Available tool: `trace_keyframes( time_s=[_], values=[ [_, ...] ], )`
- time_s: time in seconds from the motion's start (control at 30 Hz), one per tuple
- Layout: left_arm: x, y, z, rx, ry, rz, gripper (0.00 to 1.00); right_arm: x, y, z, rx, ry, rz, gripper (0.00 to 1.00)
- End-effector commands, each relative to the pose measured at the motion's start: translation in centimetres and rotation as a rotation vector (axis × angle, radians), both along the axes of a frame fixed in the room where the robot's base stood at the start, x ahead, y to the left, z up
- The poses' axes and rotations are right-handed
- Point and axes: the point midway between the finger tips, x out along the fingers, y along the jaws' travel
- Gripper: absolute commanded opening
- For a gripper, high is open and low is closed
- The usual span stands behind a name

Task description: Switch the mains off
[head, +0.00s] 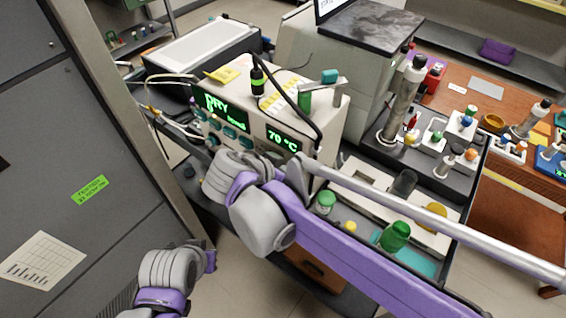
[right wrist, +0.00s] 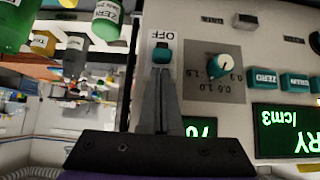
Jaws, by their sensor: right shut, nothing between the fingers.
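The instrument (head: 250,110) is a cream box with green displays, one of them reading 70 °C. In the right wrist view, its front panel (right wrist: 205,40) fills the middle and right and appears turned over. A small teal switch (right wrist: 162,53) sits on a white plate marked OFF. My right gripper (right wrist: 162,72) is shut and empty, its fingertips right at the switch's lower edge in that view. I cannot tell whether they touch. In the head view my right arm hides the switch and gripper. Part of my left arm shows at bottom left; its gripper does not show.
A knob (right wrist: 222,65) with a numbered scale and several teal buttons sit beside the switch. Bottles and a green clip-like part stand on top of the instrument. A tray (head: 440,240) with green-capped jars lies to the right. A grey cabinet (head: 60,120) stands close on the left.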

Motion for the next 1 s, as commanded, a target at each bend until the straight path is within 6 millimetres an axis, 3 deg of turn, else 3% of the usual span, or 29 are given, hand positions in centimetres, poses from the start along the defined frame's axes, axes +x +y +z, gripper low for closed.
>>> trace_keyframes(
  time_s=[0.5,0.73,1.0],
  values=[
    [0.0,0.0,-0.2,0.0,0.001,0.0,0.0,0.0,0.0,-1.1,0.0,0.0,0.0,0.0],
    [-0.4,0.0,-1.6,0.0,0.007,0.0,0.0,0.0,0.0,-3.8,-0.001,0.002,0.0,0.0],
    [-0.3,0.0,-1.5,0.0,0.006,0.0,0.0,-0.1,0.0,-3.8,0.002,0.004,-0.001,0.0]
  ],
)
